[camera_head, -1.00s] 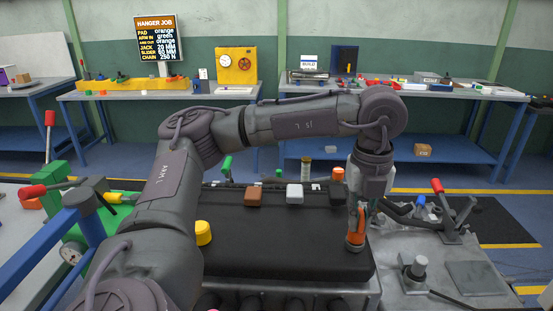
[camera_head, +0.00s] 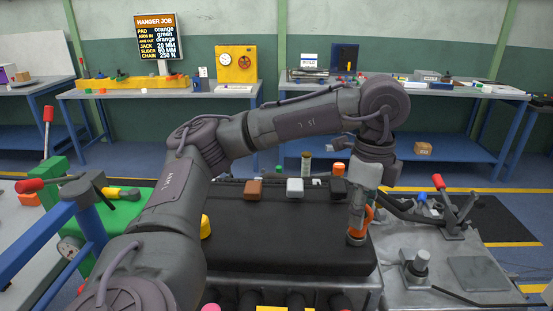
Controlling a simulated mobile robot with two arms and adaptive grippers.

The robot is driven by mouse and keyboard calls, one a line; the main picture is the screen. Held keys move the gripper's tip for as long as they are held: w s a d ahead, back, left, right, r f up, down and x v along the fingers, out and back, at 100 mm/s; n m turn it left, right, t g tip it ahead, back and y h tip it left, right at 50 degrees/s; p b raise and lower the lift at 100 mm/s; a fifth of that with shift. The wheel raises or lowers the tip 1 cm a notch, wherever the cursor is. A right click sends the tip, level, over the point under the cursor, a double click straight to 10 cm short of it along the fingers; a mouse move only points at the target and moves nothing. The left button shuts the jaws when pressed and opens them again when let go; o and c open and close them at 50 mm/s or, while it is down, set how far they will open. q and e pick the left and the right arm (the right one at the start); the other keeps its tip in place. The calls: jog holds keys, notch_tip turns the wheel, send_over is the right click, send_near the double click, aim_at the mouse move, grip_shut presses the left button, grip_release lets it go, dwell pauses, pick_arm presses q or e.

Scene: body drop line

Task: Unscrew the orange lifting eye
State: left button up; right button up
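The orange lifting eye (camera_head: 369,214) is at the right end of the black padded top (camera_head: 280,235), on a small grey round base. My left gripper (camera_head: 357,222) points down over it, and its fingers cover the eye's left and middle part. Orange shows to the right of the fingers and below them. The fingers overlap the eye in the picture, but I cannot tell whether they are closed on it. My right gripper is not in view.
Brown (camera_head: 254,187), white (camera_head: 295,187) and black (camera_head: 337,184) blocks stand along the pad's back edge. A yellow knob (camera_head: 205,227) is partly behind my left arm.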

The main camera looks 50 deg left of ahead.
pick_arm(q)
jog(key=shift+w+a, duration=0.15)
jog(key=shift+r, duration=0.25)
notch_tip(320, 180, up, 11)
jog(key=shift+r, duration=0.15)
jog(key=shift+c, duration=0.2)
